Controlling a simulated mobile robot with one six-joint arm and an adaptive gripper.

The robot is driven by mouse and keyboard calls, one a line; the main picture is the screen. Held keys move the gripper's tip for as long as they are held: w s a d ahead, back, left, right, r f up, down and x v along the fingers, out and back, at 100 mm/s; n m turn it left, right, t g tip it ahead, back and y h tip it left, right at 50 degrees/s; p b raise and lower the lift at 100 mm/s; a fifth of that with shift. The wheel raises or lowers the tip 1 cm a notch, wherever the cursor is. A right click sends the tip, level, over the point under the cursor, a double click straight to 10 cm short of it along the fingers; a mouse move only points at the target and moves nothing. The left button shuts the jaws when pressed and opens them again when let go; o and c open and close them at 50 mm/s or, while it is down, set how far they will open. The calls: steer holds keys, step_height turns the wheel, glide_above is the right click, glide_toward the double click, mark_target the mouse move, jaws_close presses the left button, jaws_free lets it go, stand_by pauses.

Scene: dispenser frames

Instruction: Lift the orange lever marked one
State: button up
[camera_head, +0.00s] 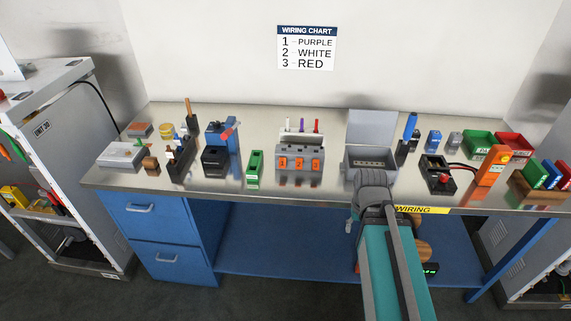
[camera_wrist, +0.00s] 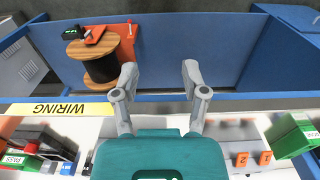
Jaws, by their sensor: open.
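A grey dispenser block (camera_head: 300,148) stands mid-bench in the head view, with three orange levers in a row on its front. They are the left lever (camera_head: 283,163), middle lever (camera_head: 299,164) and right lever (camera_head: 315,165); their numbers are too small to read. The wrist view is upside down and shows two orange levers, one (camera_wrist: 265,158) and another (camera_wrist: 242,160), at the lower right. My gripper (camera_wrist: 160,72) is open and empty, fingers apart, pointing past the bench's front edge, away from the levers.
A wall chart (camera_head: 306,48) reads 1 purple, 2 white, 3 red. An open grey box (camera_head: 370,158) stands right of the dispenser, a green block (camera_head: 255,167) left. A yellow WIRING strip (camera_head: 415,210) marks the bench edge. A wooden spool (camera_wrist: 102,55) sits below bench height.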

steer(key=shift+a, duration=0.2)
steer(key=shift+o, duration=1)
steer(key=w+a+r+m+t+y+b, duration=0.2)
steer(key=w+a+m+t+y+b, duration=0.35)
steer(key=a, duration=0.75)
steer(key=w+a+r+m+t+y+b, duration=0.1)
steer(key=w+a+m+t+y+b, duration=0.2)
steer(key=w+a+m+t+b, duration=0.65)
steer(key=s+f+m+t+h+b, duration=0.1)
steer(key=m+h, duration=0.2)
steer(key=m, duration=0.4)
steer(key=s+a+f+m+t+h+b, duration=0.1)
steer(key=m+h, duration=0.2)
steer(key=m, duration=0.4)
steer(key=s+f+m+t+h+b, duration=0.1)
steer(key=m+h+b, duration=0.1)
steer(key=m, duration=0.5)
steer(key=shift+a+f+h, duration=0.2)
steer(key=shift+f+h, duration=0.15)
steer(key=shift+h, duration=0.1)
